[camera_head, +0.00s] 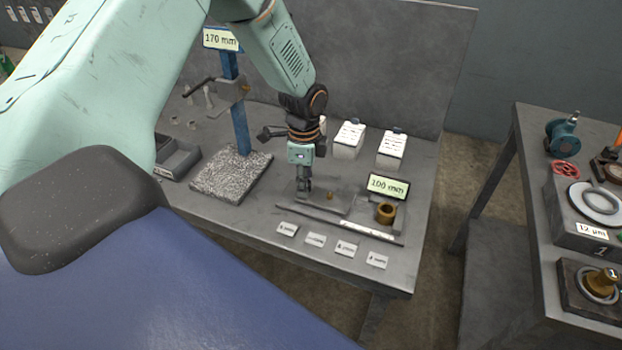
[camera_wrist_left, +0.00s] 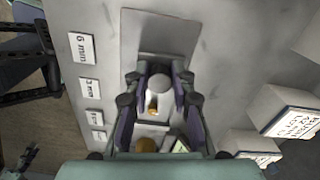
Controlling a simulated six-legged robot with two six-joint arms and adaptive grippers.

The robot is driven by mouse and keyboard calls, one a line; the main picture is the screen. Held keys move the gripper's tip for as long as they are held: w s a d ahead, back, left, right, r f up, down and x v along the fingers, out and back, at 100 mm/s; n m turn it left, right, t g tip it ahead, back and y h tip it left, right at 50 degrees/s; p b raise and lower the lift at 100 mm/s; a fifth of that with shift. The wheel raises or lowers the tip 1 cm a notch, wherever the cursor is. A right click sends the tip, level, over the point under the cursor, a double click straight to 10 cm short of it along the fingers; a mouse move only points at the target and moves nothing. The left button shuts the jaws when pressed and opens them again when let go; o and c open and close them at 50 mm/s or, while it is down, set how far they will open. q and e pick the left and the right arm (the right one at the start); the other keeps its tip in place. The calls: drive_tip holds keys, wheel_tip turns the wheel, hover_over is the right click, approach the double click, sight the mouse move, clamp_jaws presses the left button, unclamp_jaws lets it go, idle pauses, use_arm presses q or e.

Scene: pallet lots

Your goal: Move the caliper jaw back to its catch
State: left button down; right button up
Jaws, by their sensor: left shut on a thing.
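The caliper lies on the grey bench as a flat grey bed (camera_head: 342,225) with a small brass piece (camera_head: 330,196) on it and a brass ring (camera_head: 386,212) toward its right end. A display reading 100 mm (camera_head: 388,187) stands at that end. My left gripper (camera_head: 304,187) reaches down to the left part of the bed. In the wrist view its fingers (camera_wrist_left: 158,88) are shut on a pale grey rounded knob (camera_wrist_left: 159,83), seemingly the caliper jaw; a brass bit (camera_wrist_left: 153,109) shows just below it. The catch cannot be made out. My right gripper is not in view.
Several small size tags (camera_head: 346,248) lie along the bench front. White labelled blocks (camera_head: 391,148) stand behind. A 170 mm blue stand (camera_head: 236,110) on a speckled slab (camera_head: 230,177) is at left, beside a grey tray (camera_head: 177,160). Another bench (camera_head: 530,190) is at right.

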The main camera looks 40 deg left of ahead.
use_arm(q)
drive_tip(key=shift+a, duration=0.15)
drive_tip(key=c, duration=1.1)
unclamp_jaws()
wheel_tip(320, 180, up, 12)
drive_tip(key=shift+f, duration=0.1)
